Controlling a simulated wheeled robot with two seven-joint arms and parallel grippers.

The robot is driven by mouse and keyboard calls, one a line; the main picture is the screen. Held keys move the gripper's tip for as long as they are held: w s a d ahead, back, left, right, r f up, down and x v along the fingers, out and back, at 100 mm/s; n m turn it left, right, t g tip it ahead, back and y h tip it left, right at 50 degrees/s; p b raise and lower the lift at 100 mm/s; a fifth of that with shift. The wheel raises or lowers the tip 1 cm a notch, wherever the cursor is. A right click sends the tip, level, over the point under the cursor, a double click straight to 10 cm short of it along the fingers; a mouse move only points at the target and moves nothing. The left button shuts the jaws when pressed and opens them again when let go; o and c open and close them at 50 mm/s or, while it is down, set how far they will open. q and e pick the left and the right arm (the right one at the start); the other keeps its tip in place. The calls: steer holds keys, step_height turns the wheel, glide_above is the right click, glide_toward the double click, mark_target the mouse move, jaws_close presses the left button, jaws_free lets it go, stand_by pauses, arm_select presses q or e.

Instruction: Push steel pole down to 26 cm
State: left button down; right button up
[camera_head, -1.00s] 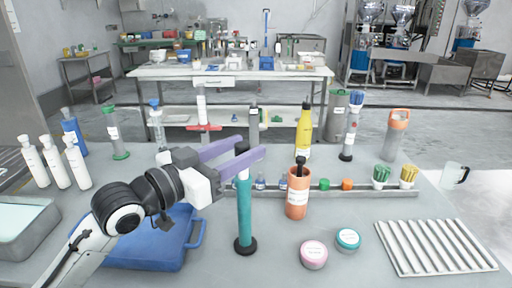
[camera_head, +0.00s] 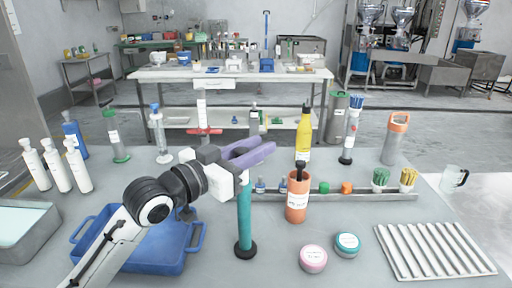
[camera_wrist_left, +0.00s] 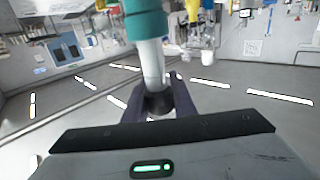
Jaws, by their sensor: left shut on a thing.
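The steel pole stands upright as the core of a teal tube (camera_head: 244,215) on a black round foot. In the left wrist view the pale steel pole (camera_wrist_left: 151,65) shows between the teal sleeve (camera_wrist_left: 146,22) and a black knob (camera_wrist_left: 158,103). My left gripper (camera_head: 250,152) has its purple fingers at the pole's top and hides the knob in the head view. In the wrist view the fingers (camera_wrist_left: 158,100) lie on both sides of the knob, shut on it. No height marks are readable. My right gripper is not in view.
A blue tray (camera_head: 188,262) lies under my left arm. An orange cup (camera_head: 297,208) stands right of the pole, with pink (camera_head: 313,257) and teal (camera_head: 347,244) round tins in front. A ribbed white tray (camera_head: 433,250) is at right. White bottles (camera_head: 78,170) stand at left.

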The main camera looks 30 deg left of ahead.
arm_select(q)
step_height(320, 180, down, 5)
steer(key=shift+r+b, duration=0.15)
steer(key=shift+b, duration=1)
steer(key=c, duration=1.5)
jaws_free()
steer(key=shift+o, duration=0.2)
steer(key=shift+s, duration=0.1)
